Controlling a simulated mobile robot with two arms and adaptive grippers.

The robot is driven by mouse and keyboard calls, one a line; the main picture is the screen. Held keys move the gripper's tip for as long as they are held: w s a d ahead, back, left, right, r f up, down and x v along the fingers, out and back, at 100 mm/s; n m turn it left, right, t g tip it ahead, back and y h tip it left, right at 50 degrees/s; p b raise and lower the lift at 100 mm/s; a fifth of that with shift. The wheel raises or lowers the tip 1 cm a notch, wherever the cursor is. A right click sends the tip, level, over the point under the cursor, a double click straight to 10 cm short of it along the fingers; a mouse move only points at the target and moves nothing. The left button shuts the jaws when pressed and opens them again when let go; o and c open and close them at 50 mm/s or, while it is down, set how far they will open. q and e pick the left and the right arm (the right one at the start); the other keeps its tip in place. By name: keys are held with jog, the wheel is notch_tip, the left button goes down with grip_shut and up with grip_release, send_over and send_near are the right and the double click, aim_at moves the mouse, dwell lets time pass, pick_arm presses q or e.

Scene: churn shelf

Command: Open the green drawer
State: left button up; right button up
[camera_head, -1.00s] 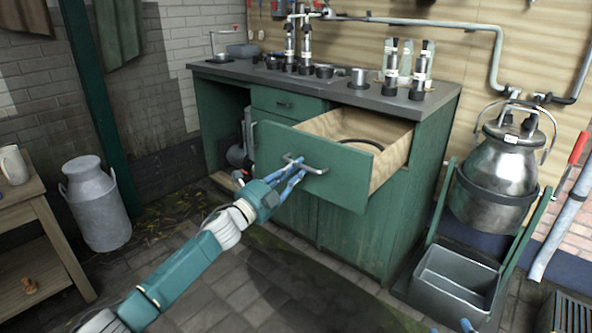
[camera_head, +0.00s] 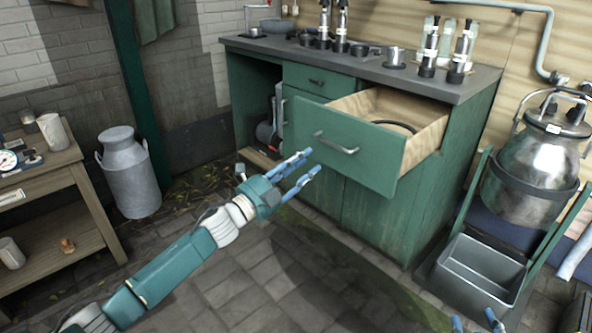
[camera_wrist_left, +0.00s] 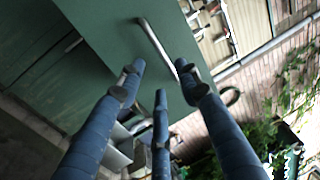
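The green drawer (camera_head: 372,158) stands pulled out of the green cabinet (camera_head: 452,165), its light wooden inside (camera_head: 430,130) showing. A dark curved item (camera_head: 397,125) lies in it. The drawer's metal handle (camera_head: 336,144) is on its front and also shows in the left wrist view (camera_wrist_left: 158,48). My left gripper (camera_head: 310,165) is open, its blue fingers spread, just left of and below the handle and apart from it. In the left wrist view the fingers (camera_wrist_left: 160,85) hold nothing. Only blue fingertips of my right gripper (camera_head: 476,322) show at the bottom edge.
A smaller shut drawer (camera_head: 318,81) is left of the open one. Bottles and metal parts stand on the countertop (camera_head: 420,78). A steel churn (camera_head: 532,170) and grey bin (camera_head: 482,270) are at right. A milk can (camera_head: 130,178) and wooden table (camera_head: 60,195) are at left.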

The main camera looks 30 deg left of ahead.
pick_arm(q)
jog(key=shift+v, duration=1.6)
